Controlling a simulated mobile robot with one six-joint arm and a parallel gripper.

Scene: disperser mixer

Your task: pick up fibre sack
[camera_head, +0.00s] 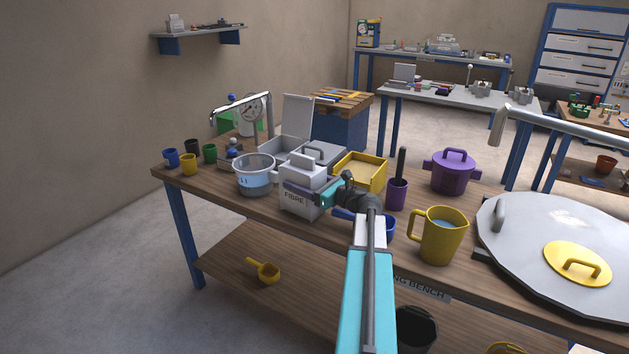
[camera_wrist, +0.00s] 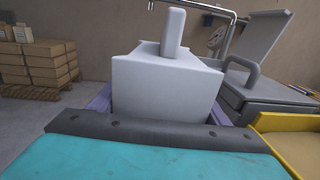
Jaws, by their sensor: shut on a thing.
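The fibre sack (camera_head: 300,201) is a pale grey block labelled FIBRE with a handle-like top, at the front of the wooden bench (camera_head: 229,202) in the head view. My gripper (camera_head: 308,193) is shut on it, its jaws around the sack's sides. In the wrist view the sack (camera_wrist: 165,92) stands upright between the purple jaws, close in front of the camera. The sack's underside is hidden, so I cannot tell whether it touches the bench.
A clear pot with blue liquid (camera_head: 254,176) stands just left of the sack. A yellow tray (camera_head: 362,175) and a grey lidded box (camera_head: 318,152) are behind. A purple cup (camera_head: 396,194), yellow jug (camera_head: 440,238) and purple pot (camera_head: 452,174) stand to the right.

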